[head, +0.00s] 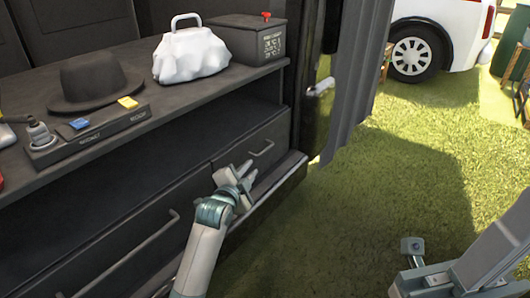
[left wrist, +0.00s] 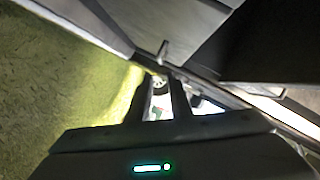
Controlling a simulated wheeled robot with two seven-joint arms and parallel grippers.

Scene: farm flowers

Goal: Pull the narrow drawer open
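The narrow drawer (head: 284,132) is the right one in the dark cabinet and looks shut, its front flush. Its grey bar handle (head: 263,149) shows in the head view. My left gripper (head: 246,171) is open and empty, just below and left of the handle and apart from it in the picture; I cannot tell the depth between them. In the left wrist view, a gap shows between the fingers (left wrist: 168,105). A small bar (left wrist: 162,50) sticks out beyond them, possibly the handle. My right gripper (head: 411,258) is over the grass at lower right; its opening is unclear.
A wide drawer with a long handle (head: 130,252) is at the left. A hat (head: 95,83), a white bag (head: 190,56) and a dark box (head: 250,40) stand on the top. A grey curtain (head: 357,75) hangs at the right. The grass before the cabinet is free.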

